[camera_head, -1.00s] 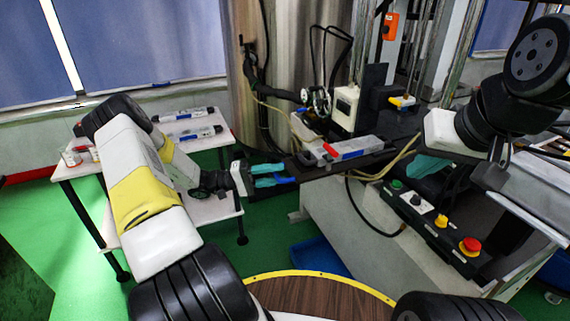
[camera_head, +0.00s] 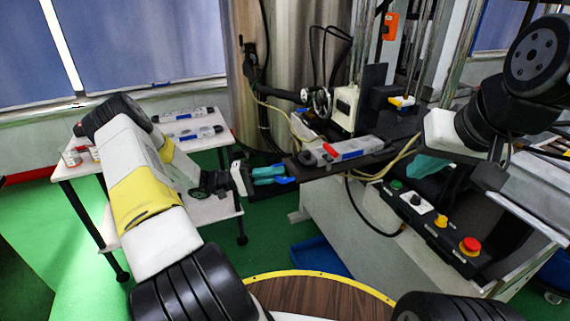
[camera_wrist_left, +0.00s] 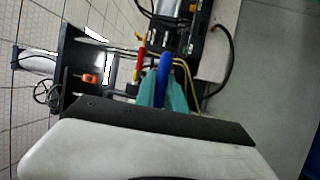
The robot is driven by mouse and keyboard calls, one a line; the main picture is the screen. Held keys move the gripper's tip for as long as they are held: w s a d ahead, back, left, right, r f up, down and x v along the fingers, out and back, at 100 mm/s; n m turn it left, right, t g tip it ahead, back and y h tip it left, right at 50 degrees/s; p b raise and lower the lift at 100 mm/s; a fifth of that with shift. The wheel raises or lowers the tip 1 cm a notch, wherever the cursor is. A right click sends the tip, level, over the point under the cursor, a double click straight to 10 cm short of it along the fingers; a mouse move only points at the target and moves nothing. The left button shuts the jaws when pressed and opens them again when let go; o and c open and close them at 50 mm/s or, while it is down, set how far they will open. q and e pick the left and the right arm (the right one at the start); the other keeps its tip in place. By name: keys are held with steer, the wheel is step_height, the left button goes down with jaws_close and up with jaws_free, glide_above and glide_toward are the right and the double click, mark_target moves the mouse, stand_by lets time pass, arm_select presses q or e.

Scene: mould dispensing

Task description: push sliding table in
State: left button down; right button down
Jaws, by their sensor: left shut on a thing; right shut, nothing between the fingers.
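The sliding table (camera_head: 318,172) is a dark flat plate sticking out to the left from the machine in the head view. A grey mould with a red-ended part (camera_head: 348,148) lies on it. A blue handle (camera_head: 286,181) is at the table's left end, and it also shows in the left wrist view (camera_wrist_left: 163,75). My left gripper (camera_head: 276,176) is shut on the blue handle, with its teal fingers (camera_wrist_left: 163,92) on either side. My right gripper (camera_head: 430,166) is shut and empty over the machine's right part, partly hidden by its arm.
The machine's control panel (camera_head: 440,225) has several buttons, with a red one (camera_head: 469,245) in front. A white side table (camera_head: 205,210) at left carries similar moulds (camera_head: 187,134). A blue bin (camera_head: 318,256) stands on the green floor below.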

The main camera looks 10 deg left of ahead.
mark_target(304, 167)
stand_by(0.8)
arm_select(q)
steer(key=w+d, duration=0.1)
steer(key=d, duration=0.1)
steer(key=w+d, duration=0.2)
steer(key=d, duration=0.1)
steer(key=w+d, duration=0.2)
steer(key=d, duration=0.1)
steer(key=shift+w, duration=0.2)
steer(key=c, duration=1.4)
jaws_free()
steer(key=v, duration=0.8)
steer(key=shift+d+f, duration=0.1)
steer(key=shift+d, duration=0.05)
